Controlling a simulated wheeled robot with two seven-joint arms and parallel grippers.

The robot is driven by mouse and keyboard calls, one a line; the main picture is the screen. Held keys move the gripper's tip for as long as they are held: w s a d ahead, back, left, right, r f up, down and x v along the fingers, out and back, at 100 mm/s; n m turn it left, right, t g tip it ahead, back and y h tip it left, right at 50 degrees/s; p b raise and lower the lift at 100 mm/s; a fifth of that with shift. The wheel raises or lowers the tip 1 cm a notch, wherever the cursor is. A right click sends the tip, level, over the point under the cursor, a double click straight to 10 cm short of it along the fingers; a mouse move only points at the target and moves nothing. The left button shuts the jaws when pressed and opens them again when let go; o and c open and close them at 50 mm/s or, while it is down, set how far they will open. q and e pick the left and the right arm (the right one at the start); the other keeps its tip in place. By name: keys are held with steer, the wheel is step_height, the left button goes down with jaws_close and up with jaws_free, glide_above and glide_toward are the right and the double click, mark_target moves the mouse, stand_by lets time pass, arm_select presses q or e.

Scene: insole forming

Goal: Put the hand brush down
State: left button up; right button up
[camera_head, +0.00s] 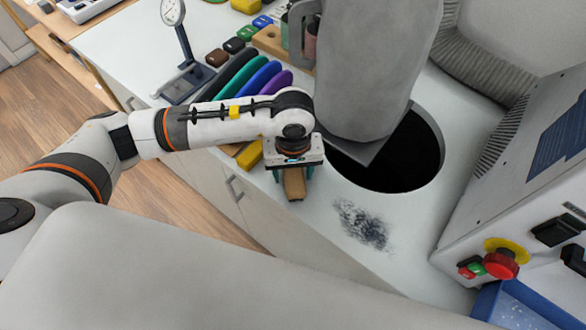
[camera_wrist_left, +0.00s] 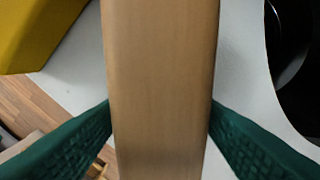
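The hand brush (camera_head: 294,185) shows as a light wooden bar under my left gripper (camera_head: 292,172). In the left wrist view its wooden body (camera_wrist_left: 160,80) runs down the middle of the picture, with a green finger against each side. My left gripper is shut on it, near the front edge of the white worktop (camera_head: 325,215). The bristles are hidden, and I cannot tell whether the brush touches the worktop. A patch of dark dust (camera_head: 362,225) lies to the right of the brush. My right gripper is not in view.
A round dark opening (camera_head: 405,160) is right of my left gripper. A yellow block (camera_head: 250,155) is close on the left. Coloured insoles (camera_head: 262,78) and a dial gauge (camera_head: 173,12) stand behind. A machine with a red button (camera_head: 501,263) is at right.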

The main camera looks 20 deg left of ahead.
arm_select(q)
steer(key=shift+r, duration=0.15)
step_height(320, 180, up, 11)
steer(key=shift+r+b, duration=0.1)
steer(key=shift+b, duration=0.55)
steer(key=shift+r, duration=0.4)
